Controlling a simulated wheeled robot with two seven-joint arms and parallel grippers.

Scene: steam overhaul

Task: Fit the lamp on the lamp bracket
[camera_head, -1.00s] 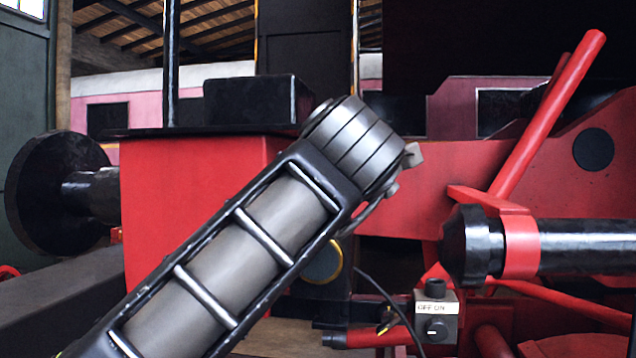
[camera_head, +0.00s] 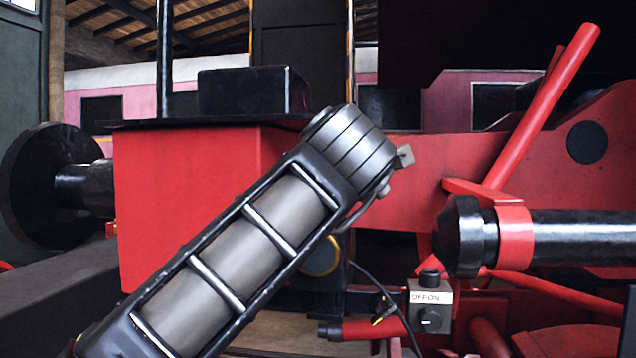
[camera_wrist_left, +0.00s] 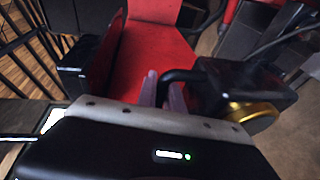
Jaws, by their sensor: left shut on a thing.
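The lamp (camera_wrist_left: 228,85) is a black box with a brass ring at one end and a bent black handle. It shows at the right of the left wrist view. My left gripper (camera_wrist_left: 160,90) is shut on the lamp near its handle; the exact contact is partly hidden. In the head view, my left arm hides the gripper. A dark round face with a brass rim (camera_head: 322,258) shows below the arm and looks like the lamp's front. I cannot make out the lamp bracket in either view. My right gripper is not in view.
A red locomotive front box (camera_head: 190,190) stands behind my left arm. A black buffer (camera_head: 45,185) is at left. A black cylinder (camera_head: 580,238) with a red collar and a grey OFF/ON switch box (camera_head: 431,310) are at right. A black cable hangs below the arm.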

